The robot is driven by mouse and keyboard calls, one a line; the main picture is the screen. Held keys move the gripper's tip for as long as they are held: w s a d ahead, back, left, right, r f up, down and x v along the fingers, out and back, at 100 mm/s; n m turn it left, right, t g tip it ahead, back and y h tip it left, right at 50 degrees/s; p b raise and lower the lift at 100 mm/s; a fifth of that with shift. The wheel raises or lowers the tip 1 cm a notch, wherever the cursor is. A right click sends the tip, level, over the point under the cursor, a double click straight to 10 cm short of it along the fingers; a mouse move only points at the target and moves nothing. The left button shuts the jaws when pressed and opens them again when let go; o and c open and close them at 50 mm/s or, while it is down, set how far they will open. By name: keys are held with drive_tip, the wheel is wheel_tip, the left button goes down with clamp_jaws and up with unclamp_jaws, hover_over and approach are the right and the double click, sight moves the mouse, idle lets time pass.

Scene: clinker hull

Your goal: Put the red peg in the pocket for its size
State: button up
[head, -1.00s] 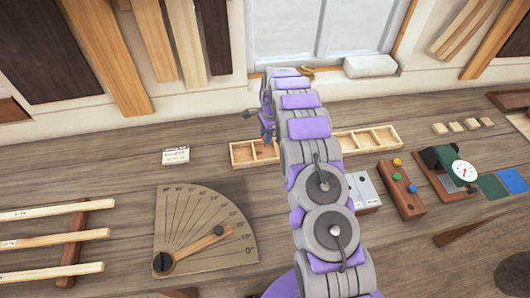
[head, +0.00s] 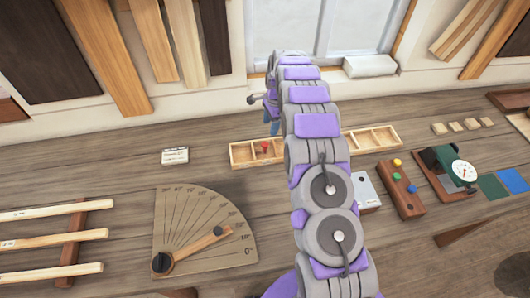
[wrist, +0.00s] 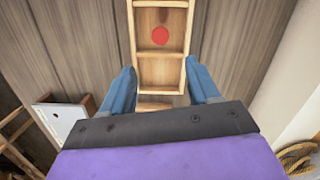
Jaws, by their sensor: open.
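The red peg (head: 265,147) stands in a compartment near the left end of the long wooden tray (head: 232,156). In the wrist view the peg (wrist: 160,35) shows as a red round top inside one compartment of the tray (wrist: 190,45), with bare wood around it. My gripper (wrist: 163,88) is open and empty, its two blue fingers on either side of the tray in that picture and apart from the peg. In the head view my gripper (head: 274,128) is mostly hidden behind my arm. My arm also hides the tray's middle compartments.
A protractor board (head: 205,235) lies front left, and a small card (head: 175,155) lies left of the tray.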

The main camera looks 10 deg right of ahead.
drive_tip(key=shift+d+r, duration=2.05)
drive_tip(key=shift+r, duration=3.45)
drive_tip(key=s+a+r+n+b, duration=0.2)
drive_tip(key=s+r+n, duration=0.15)
drive_tip(key=s, duration=0.45)
drive_tip(key=s+a+r+n+b, duration=0.3)
drive_tip(key=s+r, duration=0.1)
drive_tip(key=s, duration=0.5)
drive_tip(key=s+f+n+b, duration=0.3)
drive_tip(key=s+f+n, duration=0.1)
drive_tip(key=s, duration=1.4)
drive_tip(key=s+f+n+g+h+b, duration=0.1)
drive_tip(key=s+f+n+b, duration=0.2)
drive_tip(key=s, duration=1.5)
drive_tip(key=shift+f+n, duration=0.8)
drive_tip(key=shift+n, duration=0.35)
drive_tip(key=shift+d, duration=0.15)
